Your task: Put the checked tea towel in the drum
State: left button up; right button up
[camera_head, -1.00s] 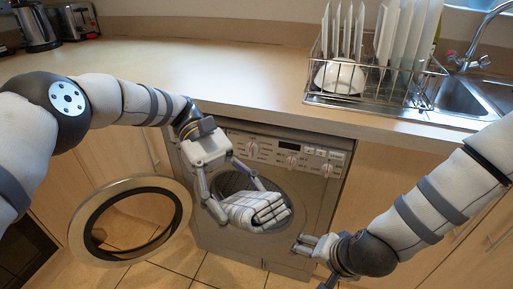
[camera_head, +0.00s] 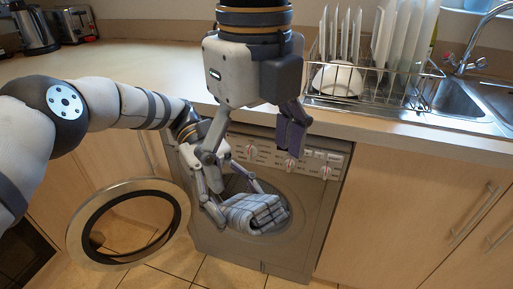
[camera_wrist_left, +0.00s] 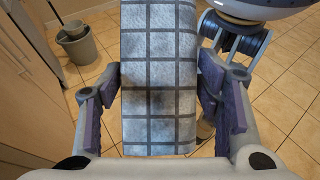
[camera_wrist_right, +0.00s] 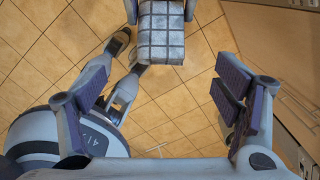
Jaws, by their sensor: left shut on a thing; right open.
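The checked tea towel (camera_head: 254,213), pale grey-blue with dark lines, is a folded bundle in front of the drum opening (camera_head: 236,184). My left gripper (camera_head: 230,203) is shut on it; the towel also shows between its fingers in the left wrist view (camera_wrist_left: 158,75). I cannot tell whether the towel's far end has entered the drum, as it hides much of the opening. My right gripper (camera_head: 252,140) is raised in front of the washing machine (camera_head: 310,215), open and empty. In the right wrist view its fingers (camera_wrist_right: 163,90) are wide apart, with the towel (camera_wrist_right: 162,35) beyond them.
The round machine door (camera_head: 178,237) stands open at the left. The worktop (camera_head: 150,60) above holds a dish rack (camera_head: 325,98) with plates and a bowl, next to a sink (camera_head: 455,97). A bucket (camera_wrist_left: 80,45) stands on the tiled floor.

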aim_at(257, 204)
notch_tip(257, 204, down, 12)
jog(key=shift+w+r, duration=0.1)
jog(key=shift+r, duration=0.1)
jog(key=c, duration=1.3)
pick_arm(q)
jog(key=o, duration=1.3)
jog(key=shift+c, duration=0.2)
pick_arm(e)
jog(key=shift+o, duration=0.2)
